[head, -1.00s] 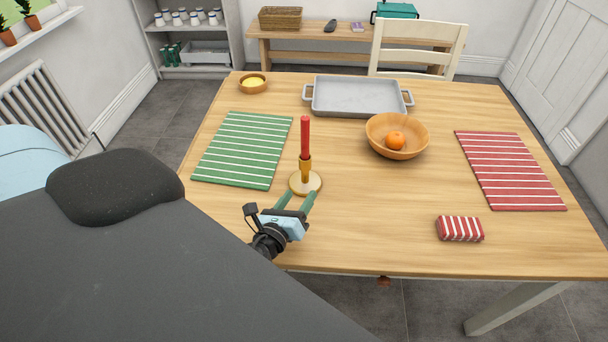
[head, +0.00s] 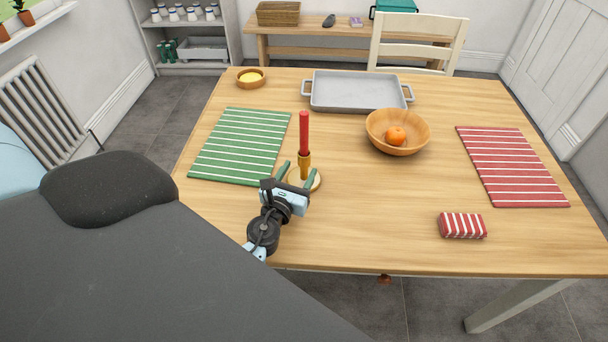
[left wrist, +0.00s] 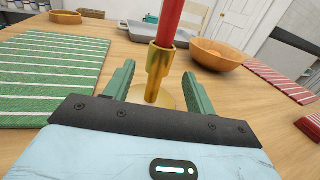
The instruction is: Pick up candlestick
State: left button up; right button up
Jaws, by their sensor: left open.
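The candlestick (head: 304,166) is brass-coloured with a round base and holds a red candle (head: 303,132). It stands upright on the wooden table, right of the green striped mat. My left gripper (head: 297,174) is open at the near side of the candlestick, low over the table, with its green fingers pointing at the stem. In the left wrist view the candlestick stem (left wrist: 158,72) stands between the two spread fingers (left wrist: 160,88), apart from both. The candle's top is cut off there. My right gripper is not in view.
The green striped mat (head: 240,146) lies to the left. A wooden bowl (head: 380,143) with an orange, a grey tray (head: 357,92), a small bowl (head: 251,84), a red striped mat (head: 510,166) and a folded red striped cloth (head: 463,226) are also on the table. The table's front middle is clear.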

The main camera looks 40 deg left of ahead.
aim_at(302, 164)
pick_arm(q)
jog(key=x, duration=0.5)
jog(key=shift+a, duration=0.1)
grip_shut()
dwell(0.3)
